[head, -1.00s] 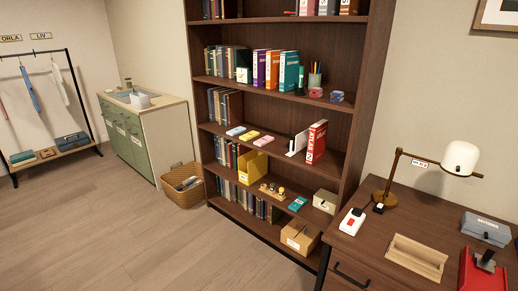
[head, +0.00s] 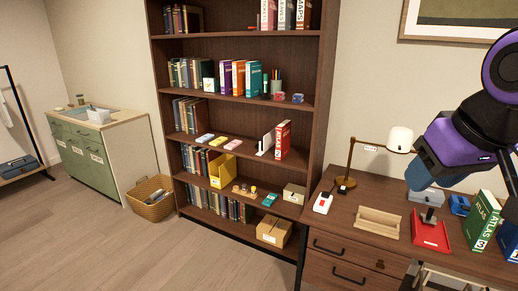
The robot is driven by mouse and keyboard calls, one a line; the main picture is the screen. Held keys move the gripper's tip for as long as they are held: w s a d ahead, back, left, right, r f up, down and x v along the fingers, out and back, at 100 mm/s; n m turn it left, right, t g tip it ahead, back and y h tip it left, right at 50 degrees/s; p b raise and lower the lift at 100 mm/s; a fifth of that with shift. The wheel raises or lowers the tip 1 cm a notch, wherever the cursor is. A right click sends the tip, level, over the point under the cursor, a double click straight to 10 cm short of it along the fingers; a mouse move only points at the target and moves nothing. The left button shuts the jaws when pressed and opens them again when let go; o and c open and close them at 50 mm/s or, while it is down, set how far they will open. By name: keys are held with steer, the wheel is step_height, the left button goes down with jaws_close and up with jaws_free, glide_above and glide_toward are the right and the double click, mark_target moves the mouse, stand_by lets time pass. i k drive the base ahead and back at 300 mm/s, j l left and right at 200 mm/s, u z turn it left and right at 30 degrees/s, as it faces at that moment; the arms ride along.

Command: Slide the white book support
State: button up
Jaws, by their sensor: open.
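The white book support (head: 266,144) is a thin upright plate with a flat foot. It stands on the middle shelf of the dark brown bookcase (head: 317,110), toward its right side. A red atlas (head: 283,140) stands upright just to its right; I cannot tell whether the two touch. No fingertips of my gripper show. Only purple and black links of my arm show at the right edge, over the desk and well to the right of the support.
The desk (head: 345,215) at the right carries a lamp (head: 347,182), a wooden tray (head: 378,223) and a green atlas (head: 479,222). Floor in front is clear.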

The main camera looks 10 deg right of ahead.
mark_target(270, 140)
steer(key=i+j+u, duration=0.1)
steer(key=i+j, duration=0.2)
steer(key=i, duration=0.15)
steer(key=i+j, duration=0.2)
steer(key=i, duration=0.3)
steer(key=i+j+u, duration=0.15)
steer(key=i, duration=0.3)
steer(key=i+j+u, duration=0.1)
steer(key=i+j, duration=0.2)
steer(key=i, duration=0.2)
steer(key=i+j+u, duration=0.1)
steer(key=i, duration=0.35)
